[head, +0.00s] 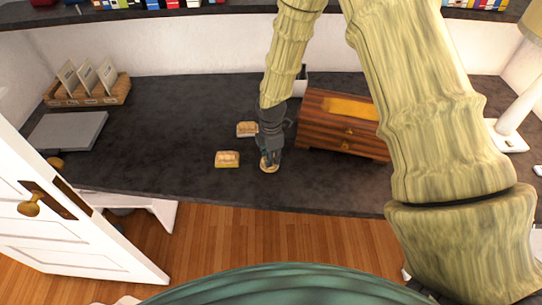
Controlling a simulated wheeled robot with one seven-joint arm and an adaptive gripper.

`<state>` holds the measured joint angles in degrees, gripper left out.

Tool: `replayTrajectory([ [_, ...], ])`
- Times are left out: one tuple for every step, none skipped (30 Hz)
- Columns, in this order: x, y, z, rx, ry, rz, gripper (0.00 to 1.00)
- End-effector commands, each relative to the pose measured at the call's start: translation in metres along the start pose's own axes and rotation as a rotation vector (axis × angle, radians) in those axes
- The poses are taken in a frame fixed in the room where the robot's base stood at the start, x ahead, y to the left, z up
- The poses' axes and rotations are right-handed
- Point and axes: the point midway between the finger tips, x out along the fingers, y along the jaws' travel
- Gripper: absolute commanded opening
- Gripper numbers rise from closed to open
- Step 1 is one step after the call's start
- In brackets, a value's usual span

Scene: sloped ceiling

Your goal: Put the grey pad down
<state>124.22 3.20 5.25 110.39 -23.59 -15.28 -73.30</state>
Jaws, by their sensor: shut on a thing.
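My gripper (268,160) points down at the front middle of the dark desktop. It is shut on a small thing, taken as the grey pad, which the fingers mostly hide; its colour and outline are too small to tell. A small round tan piece (269,168) shows right at the fingertips, at desk level or just above it. I cannot tell whether the held thing touches it or the desk.
Two small tan blocks (227,159) (247,129) lie left of my gripper. A wooden drawer box (343,142) stands close on the right. A flat grey slab (68,131) and a card rack (88,94) are far left. The dark desktop (165,125) between is clear.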

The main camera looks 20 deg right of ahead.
Motion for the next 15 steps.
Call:
replayTrajectory([
  [0.0023, -0.0002, -0.0001, -0.001, -0.001, -0.001, 0.0],
  [0.0041, -0.0003, -0.0001, -0.001, -0.001, -0.001, 0.0],
  [0.0056, -0.0001, 0.0, -0.001, -0.001, -0.001, 0.0],
  [0.0063, 0.0, 0.0, 0.0, -0.001, 0.0, 0.0],
  [0.0066, 0.0001, 0.0, 0.0, -0.001, 0.0, 0.0],
  [0.0067, 0.0002, 0.0, 0.0, -0.001, 0.0, 0.0],
  [0.0068, 0.0001, 0.0001, 0.0, -0.001, 0.0, 0.0],
  [0.0068, 0.0001, 0.0001, 0.0, -0.001, 0.0, 0.0],
  [0.0068, 0.0, 0.0001, 0.0, -0.001, 0.0, 0.0],
  [0.0068, 0.0, 0.0001, 0.0, -0.001, 0.0, 0.0],
  [0.0071, 0.0, 0.0001, 0.0, -0.001, 0.0, 0.0],
  [0.008, -0.0001, 0.0001, 0.0, -0.001, 0.0, 0.0],
  [0.0088, -0.0001, 0.0002, 0.0, -0.001, 0.0, 0.0],
  [0.0096, -0.0001, 0.0001, 0.0, 0.0, 0.0, 0.0],
  [0.0098, 0.0, 0.0002, 0.0, -0.001, 0.0, 0.21],
])
